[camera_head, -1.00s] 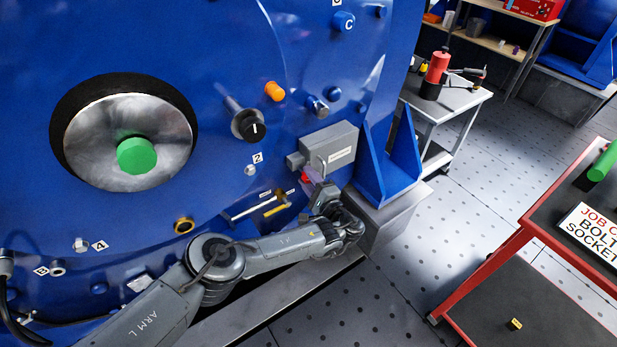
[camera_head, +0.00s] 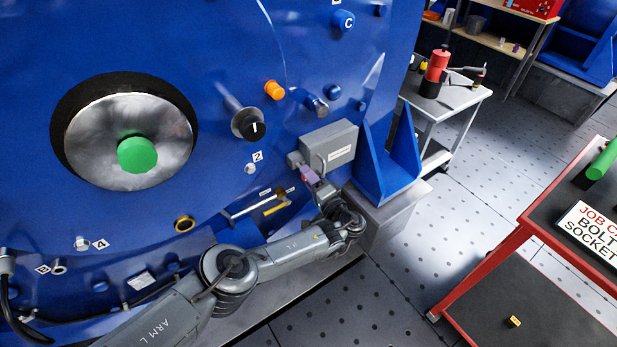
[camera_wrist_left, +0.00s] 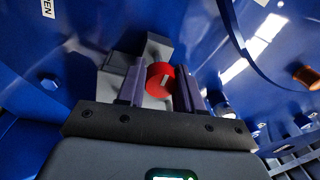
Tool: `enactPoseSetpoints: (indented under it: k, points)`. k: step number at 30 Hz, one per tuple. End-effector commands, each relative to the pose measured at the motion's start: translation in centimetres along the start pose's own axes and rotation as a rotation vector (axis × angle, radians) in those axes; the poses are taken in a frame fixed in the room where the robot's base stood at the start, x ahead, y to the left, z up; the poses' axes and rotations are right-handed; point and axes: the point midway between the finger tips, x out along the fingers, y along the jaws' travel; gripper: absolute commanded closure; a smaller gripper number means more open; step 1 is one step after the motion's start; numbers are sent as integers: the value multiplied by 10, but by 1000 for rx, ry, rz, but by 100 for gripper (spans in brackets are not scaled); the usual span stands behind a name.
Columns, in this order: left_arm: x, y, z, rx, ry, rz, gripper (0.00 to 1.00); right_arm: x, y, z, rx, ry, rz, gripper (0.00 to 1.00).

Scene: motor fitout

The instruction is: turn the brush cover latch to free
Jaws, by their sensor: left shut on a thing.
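The latch appears to be a red round knob (camera_wrist_left: 160,79) with a pale bar mark on its face, seen in the left wrist view. It sits on a small grey block at the end of a grey box (camera_head: 331,144) on the blue motor housing. My left gripper (camera_head: 306,171) is at the lower left end of that box and hides the knob in the head view. In the left wrist view its two fingers (camera_wrist_left: 160,88) stand either side of the knob, shut on it. My right gripper is in neither view.
A recess with a yellow bar (camera_head: 277,208) lies just below left of the gripper. A blue bracket (camera_head: 388,165) stands right of the grey box. A red cart (camera_head: 522,238) stands at the right, with open floor between.

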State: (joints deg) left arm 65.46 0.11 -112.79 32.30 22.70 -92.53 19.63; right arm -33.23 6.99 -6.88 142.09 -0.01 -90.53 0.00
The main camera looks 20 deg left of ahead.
Motion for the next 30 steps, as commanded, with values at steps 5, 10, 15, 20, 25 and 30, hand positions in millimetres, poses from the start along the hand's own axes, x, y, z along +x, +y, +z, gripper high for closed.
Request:
enactPoseSetpoints:
  k: [5, 10, 15, 20, 25, 30]
  points:
    - [0, -4, -2, -9, -3, -3, 95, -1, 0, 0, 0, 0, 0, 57]
    - [0, -4, -2, -8, -3, -3, 60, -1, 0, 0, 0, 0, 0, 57]
    - [0, -3, -1, -5, -2, -2, 41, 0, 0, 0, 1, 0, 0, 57]
    - [0, -2, -1, -3, -2, -2, 41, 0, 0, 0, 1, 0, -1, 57]
    - [-4, -2, -1, -2, -1, -1, 41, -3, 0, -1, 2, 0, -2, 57]
    - [-22, -4, -2, -2, 1, 1, 41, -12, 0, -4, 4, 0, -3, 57]
